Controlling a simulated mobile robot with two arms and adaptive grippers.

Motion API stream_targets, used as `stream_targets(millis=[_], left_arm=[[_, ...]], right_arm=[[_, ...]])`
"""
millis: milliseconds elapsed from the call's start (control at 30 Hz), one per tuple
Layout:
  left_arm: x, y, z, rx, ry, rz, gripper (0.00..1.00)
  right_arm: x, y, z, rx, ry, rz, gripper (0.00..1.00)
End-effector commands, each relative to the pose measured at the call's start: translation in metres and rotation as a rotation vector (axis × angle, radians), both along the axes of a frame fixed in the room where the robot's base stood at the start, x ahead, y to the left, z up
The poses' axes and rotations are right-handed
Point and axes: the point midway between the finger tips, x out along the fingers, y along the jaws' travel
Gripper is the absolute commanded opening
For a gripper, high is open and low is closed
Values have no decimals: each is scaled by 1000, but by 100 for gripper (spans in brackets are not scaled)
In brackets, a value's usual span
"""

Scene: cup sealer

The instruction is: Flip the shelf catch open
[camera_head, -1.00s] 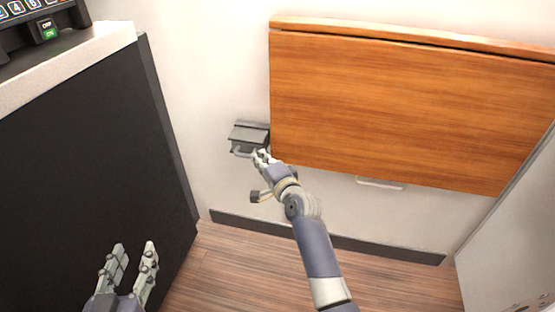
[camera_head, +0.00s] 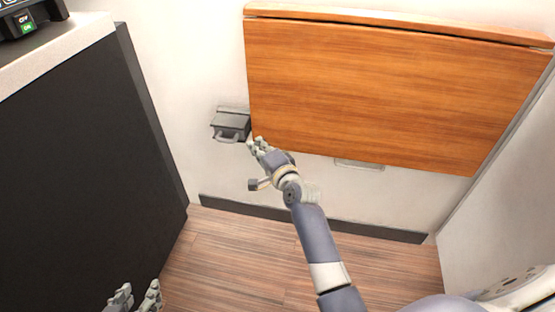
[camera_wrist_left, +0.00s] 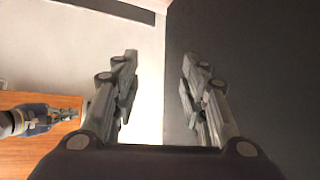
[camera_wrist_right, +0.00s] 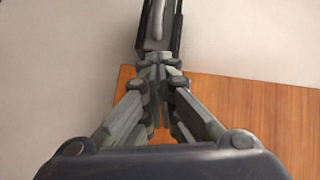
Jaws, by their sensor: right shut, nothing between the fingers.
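The shelf catch is a dark grey box with a light grey loop handle (camera_head: 230,125), fixed to the white wall just left of the folded wooden shelf (camera_head: 390,85). My right gripper (camera_head: 258,144) is shut and empty, close below and to the right of the catch. In the right wrist view the catch (camera_wrist_right: 174,32) stands just past my closed fingertips (camera_wrist_right: 159,65), with its handle in front. I cannot tell whether they touch. My left gripper (camera_head: 137,297) is open and empty at the bottom left; its parted fingers show in the left wrist view (camera_wrist_left: 158,75).
A black cabinet (camera_head: 80,170) with a light top stands on the left. A small light bracket (camera_head: 358,164) shows under the shelf's lower edge. A dark baseboard (camera_head: 350,228) runs along the wall above a clear wooden floor (camera_head: 230,255).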

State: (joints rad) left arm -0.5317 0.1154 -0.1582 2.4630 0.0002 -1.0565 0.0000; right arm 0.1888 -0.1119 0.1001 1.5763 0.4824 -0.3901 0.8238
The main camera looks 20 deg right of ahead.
Motion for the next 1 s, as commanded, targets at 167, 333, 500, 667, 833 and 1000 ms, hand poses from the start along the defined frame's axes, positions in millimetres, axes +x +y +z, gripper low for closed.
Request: stream_targets(millis=[167,333,500,667,833,1000], left_arm=[[-33,12,-20,40,177,14,40],[-67,23,-35,74,341,28,40],[-95,32,-43,100,466,39,40],[-109,36,-46,112,526,44,40],[-113,37,-47,115,544,45,40],[-113,37,-47,115,543,45,40]], right_arm=[[-25,-3,5,-1,1,1,0],[-49,-6,8,-2,2,0,0],[-70,-8,11,-3,2,1,0],[-83,-10,12,-2,0,1,0],[-86,-10,12,-1,0,1,0],[-86,-10,12,-1,-1,1,0]])
